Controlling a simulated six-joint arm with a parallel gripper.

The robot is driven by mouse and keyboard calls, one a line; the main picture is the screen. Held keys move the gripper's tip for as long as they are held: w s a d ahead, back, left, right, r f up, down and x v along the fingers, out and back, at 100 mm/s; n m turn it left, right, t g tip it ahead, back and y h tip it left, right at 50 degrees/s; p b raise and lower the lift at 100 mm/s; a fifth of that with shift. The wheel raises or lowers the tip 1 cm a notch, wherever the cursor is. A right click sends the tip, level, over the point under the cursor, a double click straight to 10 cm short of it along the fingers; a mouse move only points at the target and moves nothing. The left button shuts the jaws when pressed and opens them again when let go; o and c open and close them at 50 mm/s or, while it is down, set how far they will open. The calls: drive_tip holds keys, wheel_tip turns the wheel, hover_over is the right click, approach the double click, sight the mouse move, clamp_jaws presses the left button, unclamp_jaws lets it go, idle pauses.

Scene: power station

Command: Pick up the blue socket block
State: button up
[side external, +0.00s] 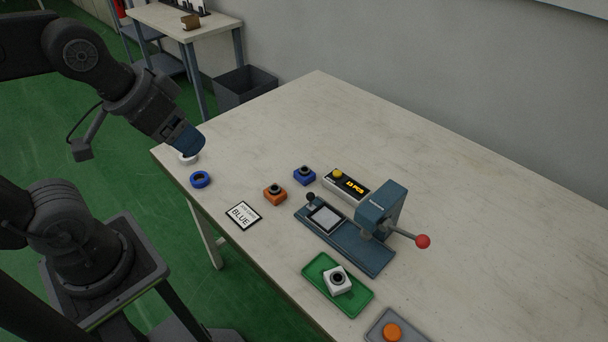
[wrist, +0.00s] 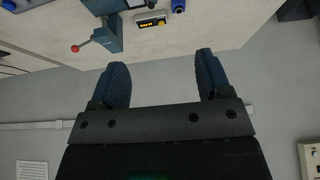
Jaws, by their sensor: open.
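The blue socket block (side external: 304,176) stands upright on the table, with a dark round socket on top. Its blue body also shows at the top edge of the wrist view (wrist: 178,6), partly cut off. My gripper (side external: 190,143) is above the table's left end, well to the left of the block and apart from it. In the wrist view my gripper (wrist: 162,62) has its two blue fingers wide apart with nothing between them.
An orange socket block (side external: 275,194), a blue ring (side external: 200,180) and a BLUE card (side external: 243,215) lie nearby. A display box (side external: 346,186) and a lever press (side external: 376,212) stand right of the blue block. A green tray (side external: 318,267) holds a white block (side external: 338,280). The table's back is clear.

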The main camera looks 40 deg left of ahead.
drive_tip(key=shift+o, duration=0.5)
